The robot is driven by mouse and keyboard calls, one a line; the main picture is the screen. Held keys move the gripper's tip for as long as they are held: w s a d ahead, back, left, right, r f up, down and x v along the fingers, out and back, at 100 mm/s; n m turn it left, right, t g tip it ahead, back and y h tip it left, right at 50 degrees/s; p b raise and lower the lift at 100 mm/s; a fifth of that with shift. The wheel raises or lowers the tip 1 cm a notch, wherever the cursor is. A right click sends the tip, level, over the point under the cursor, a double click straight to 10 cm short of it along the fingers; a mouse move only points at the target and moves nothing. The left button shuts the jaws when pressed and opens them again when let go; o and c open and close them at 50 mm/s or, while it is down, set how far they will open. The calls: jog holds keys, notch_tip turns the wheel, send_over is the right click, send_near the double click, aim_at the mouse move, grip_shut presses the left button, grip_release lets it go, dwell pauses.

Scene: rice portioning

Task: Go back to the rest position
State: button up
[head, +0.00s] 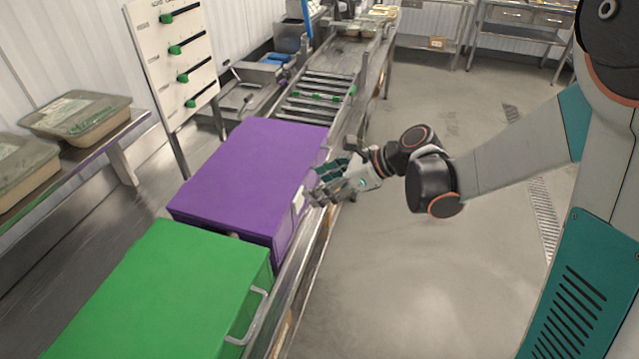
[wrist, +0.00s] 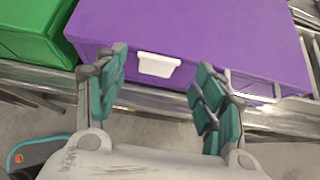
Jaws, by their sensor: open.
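My gripper (head: 322,183) is open and empty in the head view, held out beside the front face of the purple box. In the wrist view my gripper (wrist: 155,95) shows its two teal-padded fingers spread wide, with nothing between them. The purple box (head: 250,165) stands on the metal conveyor line. In the wrist view the purple box (wrist: 190,30) lies beyond the fingertips, with a white label holder (wrist: 158,65) on its front, seen between the fingers. Whether a fingertip touches the box I cannot tell.
A green box (head: 160,290) stands nearer on the same line, with a metal handle on its side. Rollers (head: 315,95) continue behind the purple box. A board with green pegs (head: 175,60) and lidded trays (head: 75,115) stand at the left. The floor (head: 420,290) at right is clear.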

jog(key=s+d+r+n+t+h+b, duration=0.1)
jog(key=s+d+r+n+h, duration=0.1)
jog(key=s+d+n+h, duration=0.3)
jog(key=s+d+r+n+t+h+b, duration=0.2)
jog(key=s+d+n+h, duration=0.3)
jog(key=s+d+n, duration=0.6)
jog(key=shift+s+d+r+n, duration=0.3)
jog(key=shift+s+r+n, duration=0.2)
jog(key=shift+s+n, duration=2.2)
jog(key=shift+w+n, duration=0.3)
jog(key=shift+w, duration=0.05)
